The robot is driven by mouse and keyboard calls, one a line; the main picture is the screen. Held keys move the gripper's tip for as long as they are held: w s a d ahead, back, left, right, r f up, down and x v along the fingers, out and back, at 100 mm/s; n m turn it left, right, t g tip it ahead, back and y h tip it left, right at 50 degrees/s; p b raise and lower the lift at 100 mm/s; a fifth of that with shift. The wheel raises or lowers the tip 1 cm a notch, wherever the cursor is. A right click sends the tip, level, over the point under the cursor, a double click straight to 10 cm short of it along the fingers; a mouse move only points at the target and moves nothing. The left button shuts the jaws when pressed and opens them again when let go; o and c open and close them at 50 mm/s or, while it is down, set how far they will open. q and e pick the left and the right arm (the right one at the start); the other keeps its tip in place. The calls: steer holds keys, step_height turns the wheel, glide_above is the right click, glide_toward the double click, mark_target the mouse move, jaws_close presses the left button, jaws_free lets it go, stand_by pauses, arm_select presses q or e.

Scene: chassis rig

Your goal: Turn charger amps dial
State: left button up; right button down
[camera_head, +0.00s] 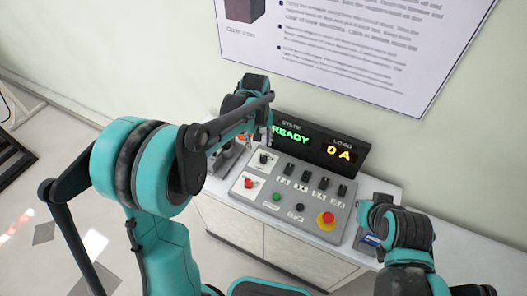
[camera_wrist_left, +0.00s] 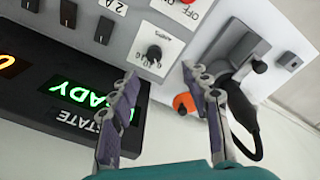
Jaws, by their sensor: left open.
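The amps dial is a small black knob (camera_wrist_left: 154,52) on a white label plate, with lettering beside it, in the left wrist view. In the head view a black knob (camera_head: 264,157) sits on a white plate at the upper left of the grey control panel (camera_head: 262,200). My left gripper (camera_wrist_left: 160,74) is open, its two fingers apart on either side below the dial in the wrist picture, with nothing between them. In the head view my left arm hides most of that gripper. My right arm shows at the right, but its gripper cannot be made out.
A black display (camera_head: 320,143) behind the panel reads READY and 0 A. A grey clamp-like part with a black cable (camera_wrist_left: 240,95) is close beside the left gripper.

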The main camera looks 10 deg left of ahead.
mark_target(263, 158)
arm_select(q)
steer(key=shift+n+g, duration=0.5)
steer(key=w+f, duration=0.1)
steer(key=f, duration=0.1)
steer(key=w+d+f, duration=0.1)
steer(key=shift+w+f+p, duration=0.35)
step_height(263, 158, down, 8)
steer(key=shift+b, duration=0.9)
jaws_close()
